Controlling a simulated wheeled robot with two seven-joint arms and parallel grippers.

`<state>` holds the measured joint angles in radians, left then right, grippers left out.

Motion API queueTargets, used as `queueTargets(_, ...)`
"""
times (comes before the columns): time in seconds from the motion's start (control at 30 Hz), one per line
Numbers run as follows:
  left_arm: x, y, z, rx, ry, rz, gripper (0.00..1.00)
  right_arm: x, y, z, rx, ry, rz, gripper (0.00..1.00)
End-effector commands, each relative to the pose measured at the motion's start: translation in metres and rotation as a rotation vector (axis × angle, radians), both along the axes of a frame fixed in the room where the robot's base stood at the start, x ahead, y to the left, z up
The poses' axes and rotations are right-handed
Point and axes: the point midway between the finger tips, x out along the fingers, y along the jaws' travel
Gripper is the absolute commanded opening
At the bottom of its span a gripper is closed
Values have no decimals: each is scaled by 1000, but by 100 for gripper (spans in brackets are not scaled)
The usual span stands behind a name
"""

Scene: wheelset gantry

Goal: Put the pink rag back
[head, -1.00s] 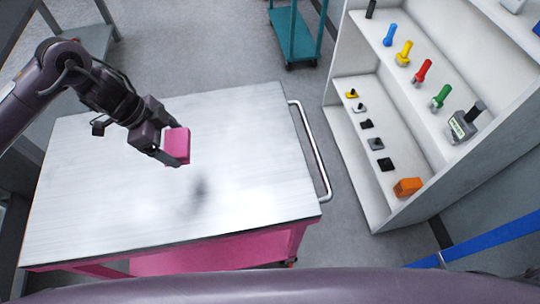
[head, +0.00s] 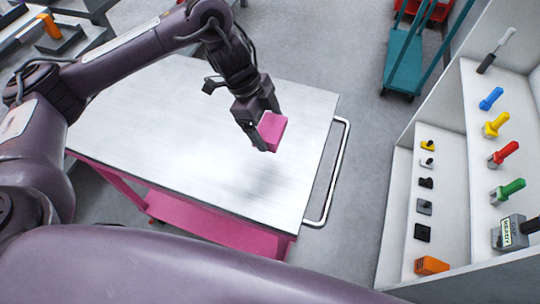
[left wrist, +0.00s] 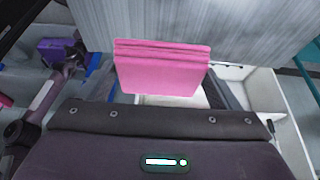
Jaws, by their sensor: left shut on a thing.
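The pink rag (head: 271,132) is a folded block held between the fingers of my left gripper (head: 262,134), above the metal top of the pink cart (head: 170,120). A soft shadow lies on the cart top below it, so it appears raised clear of the surface. My left gripper is shut on the rag. My right gripper is not in view.
A white shelf unit (head: 398,190) stands at the right with colored-handled tools, small blocks and an orange block (head: 431,265). A cart handle (head: 328,180) sticks out toward it. A teal trolley (head: 405,58) stands behind. The cart top is otherwise bare.

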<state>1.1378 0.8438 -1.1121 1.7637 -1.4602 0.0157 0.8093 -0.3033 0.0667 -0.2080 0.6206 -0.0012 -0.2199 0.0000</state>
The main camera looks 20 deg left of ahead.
Motion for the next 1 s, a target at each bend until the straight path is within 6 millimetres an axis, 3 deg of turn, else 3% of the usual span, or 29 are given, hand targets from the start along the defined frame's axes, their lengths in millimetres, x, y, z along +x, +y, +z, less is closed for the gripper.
queueTargets(0.1,-2,-1,-35,-4,9,2,67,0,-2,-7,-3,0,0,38)
queueTargets(0.3,-1,-1,-79,-3,5,1,67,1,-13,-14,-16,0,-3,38)
queueTargets(0.57,0,-1,-98,-2,0,-1,67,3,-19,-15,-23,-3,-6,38)
queueTargets(0.8,-1,0,-128,0,3,1,67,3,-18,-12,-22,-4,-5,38)
queueTargets(1.0,0,-1,-131,0,-2,-1,67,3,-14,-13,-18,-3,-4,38)
